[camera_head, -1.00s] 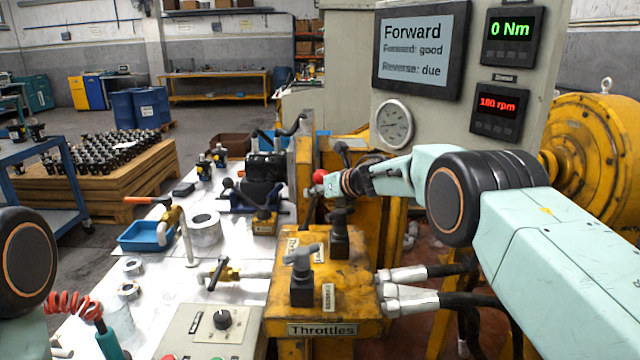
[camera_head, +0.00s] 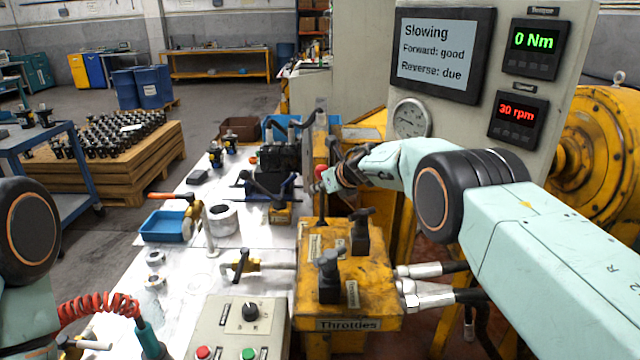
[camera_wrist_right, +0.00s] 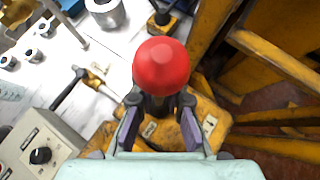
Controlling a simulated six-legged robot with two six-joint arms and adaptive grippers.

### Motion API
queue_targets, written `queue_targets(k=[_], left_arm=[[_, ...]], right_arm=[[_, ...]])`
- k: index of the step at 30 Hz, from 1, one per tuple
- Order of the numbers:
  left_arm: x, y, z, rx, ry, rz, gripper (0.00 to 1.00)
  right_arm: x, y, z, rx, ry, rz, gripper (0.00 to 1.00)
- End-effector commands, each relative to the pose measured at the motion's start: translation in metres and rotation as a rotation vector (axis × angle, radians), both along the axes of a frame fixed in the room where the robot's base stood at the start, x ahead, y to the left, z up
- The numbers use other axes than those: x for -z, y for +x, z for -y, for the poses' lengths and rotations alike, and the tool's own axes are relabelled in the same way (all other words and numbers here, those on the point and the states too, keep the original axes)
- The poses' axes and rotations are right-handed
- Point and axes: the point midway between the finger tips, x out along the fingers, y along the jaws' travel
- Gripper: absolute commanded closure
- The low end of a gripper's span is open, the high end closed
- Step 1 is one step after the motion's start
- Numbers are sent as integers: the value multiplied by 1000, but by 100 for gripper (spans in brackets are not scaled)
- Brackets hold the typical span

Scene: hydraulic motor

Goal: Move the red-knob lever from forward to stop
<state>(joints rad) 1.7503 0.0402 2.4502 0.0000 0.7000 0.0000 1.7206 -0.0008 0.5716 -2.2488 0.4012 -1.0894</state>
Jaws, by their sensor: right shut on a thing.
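The red-knob lever (camera_head: 321,173) stands at the back of the yellow throttle block (camera_head: 350,278), its shaft roughly upright. My right gripper (camera_head: 336,179) is at the knob, coming in from the right. In the right wrist view the red knob (camera_wrist_right: 161,65) sits between and just beyond the fingertips of my right gripper (camera_wrist_right: 160,103), which is shut on the lever just below the knob. The screen (camera_head: 437,52) reads "Slowing", "Forward: good", "Reverse: due". My left arm shows at the left edge, but its gripper is not in view.
Two black-handled throttle levers (camera_head: 329,277) stand on the block near the red-knob lever. A control box (camera_head: 238,328) with a black knob sits at the front. Hoses (camera_head: 440,284) run right. The speed display (camera_head: 517,115) reads 30 rpm; the torque display (camera_head: 534,49) reads 0 Nm.

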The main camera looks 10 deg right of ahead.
Motion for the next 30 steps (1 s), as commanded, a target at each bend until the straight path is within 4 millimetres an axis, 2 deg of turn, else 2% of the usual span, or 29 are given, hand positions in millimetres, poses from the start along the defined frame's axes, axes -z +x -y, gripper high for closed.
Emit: queue_targets(k=[11, 12, 20, 30], left_arm=[[-1, 0, 0, 0, 0, 0, 43], [-1, 0, 0, 0, 0, 0, 43], [-1, 0, 0, 0, 0, 0, 43], [-1, 0, 0, 0, 0, 0, 43]], right_arm=[[-3, 0, 2, -1, -3, 1, 100], [-3, 0, 2, -1, -3, 1, 86], [-2, 0, 2, 0, -4, 0, 64], [-2, 0, 0, -2, -4, 0, 64]])
